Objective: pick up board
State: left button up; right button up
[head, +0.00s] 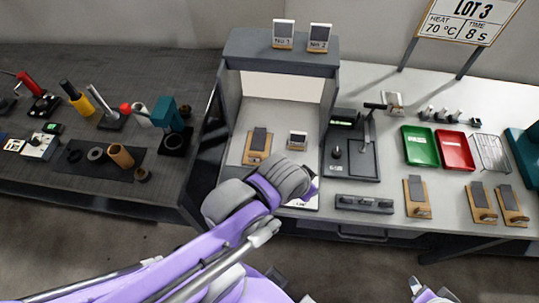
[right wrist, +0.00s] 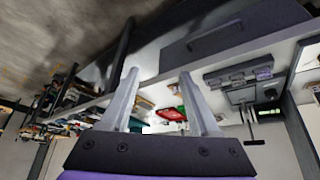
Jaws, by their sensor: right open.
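A wooden board with a dark grey plate (head: 258,145) lies inside the grey booth on the white table, left of a small display device (head: 297,140). Similar boards lie on the right of the table: one (head: 417,197) in front of the green tray, and two (head: 481,202) (head: 512,204) farther right. My left arm reaches across to the booth's front; its wrist is in front of the booth and its fingertips are hidden. My right gripper (right wrist: 159,73) is open and empty, fingers apart, and points toward the table edge in the right wrist view.
A green tray (head: 420,147) and a red tray (head: 455,150) stand beside a wire rack (head: 490,152). A black press stand (head: 350,158) is right of the booth, behind a grey block (head: 364,204). A dark table (head: 60,185) with tools is at left.

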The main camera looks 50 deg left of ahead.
aim_at(257, 150)
jog(key=u, duration=1.8)
jog(key=i+z, duration=0.2)
jog(key=z, duration=0.2)
